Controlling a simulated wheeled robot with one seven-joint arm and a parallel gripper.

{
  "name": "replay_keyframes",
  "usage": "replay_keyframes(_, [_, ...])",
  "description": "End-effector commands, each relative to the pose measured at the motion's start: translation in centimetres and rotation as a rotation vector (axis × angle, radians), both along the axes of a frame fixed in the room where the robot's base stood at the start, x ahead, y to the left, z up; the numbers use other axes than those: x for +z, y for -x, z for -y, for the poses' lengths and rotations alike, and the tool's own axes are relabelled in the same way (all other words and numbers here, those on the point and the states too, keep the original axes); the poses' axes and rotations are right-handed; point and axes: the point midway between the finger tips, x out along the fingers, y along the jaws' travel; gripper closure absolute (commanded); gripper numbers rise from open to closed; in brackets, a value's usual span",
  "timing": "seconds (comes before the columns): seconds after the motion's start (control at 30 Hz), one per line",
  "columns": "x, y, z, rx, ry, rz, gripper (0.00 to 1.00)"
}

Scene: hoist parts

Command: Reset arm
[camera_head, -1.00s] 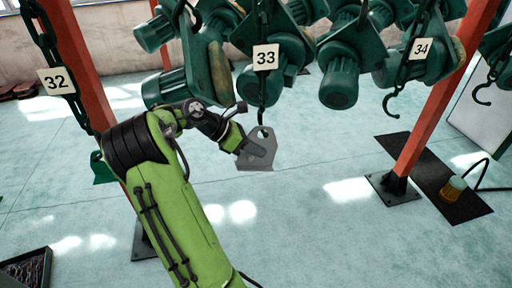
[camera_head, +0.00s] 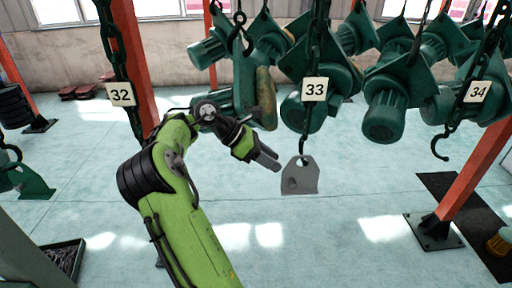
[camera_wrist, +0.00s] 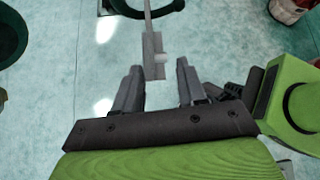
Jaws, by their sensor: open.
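My green arm reaches up from the bottom of the head view, and my gripper (camera_head: 268,161) points right and a little down. In the wrist view my gripper (camera_wrist: 157,88) shows two grey fingers spread apart with nothing between them. A grey metal plate (camera_head: 299,180) with a hole near its top hangs from the hook under the chain labelled 33 (camera_head: 314,89). It is just right of my fingertips, with a small gap. The plate (camera_wrist: 153,58) shows edge-on beyond the fingers in the wrist view.
Green hoist motors (camera_head: 386,112) hang across the top. An empty hook (camera_head: 440,147) hangs under label 34 (camera_head: 479,92). Orange posts (camera_head: 478,165) stand right and left. A dark tray (camera_head: 62,258) lies at lower left. The floor below the plate is clear.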

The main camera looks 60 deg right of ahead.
Motion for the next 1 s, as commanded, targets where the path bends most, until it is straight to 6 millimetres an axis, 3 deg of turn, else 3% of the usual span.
replay_keyframes(0.2, [2.7, -3.2, -1.5, 0.005, 0.006, -0.004, 0.59])
replay_keyframes(0.4, [3.9, -4.4, -2.2, 0.002, 0.002, -0.001, 0.59])
replay_keyframes(0.83, [4.0, -4.3, -2.3, -0.005, 0.001, 0.011, 0.59])
replay_keyframes(1.0, [1.9, -2.8, -3.9, -0.097, -0.002, 0.212, 0.59])
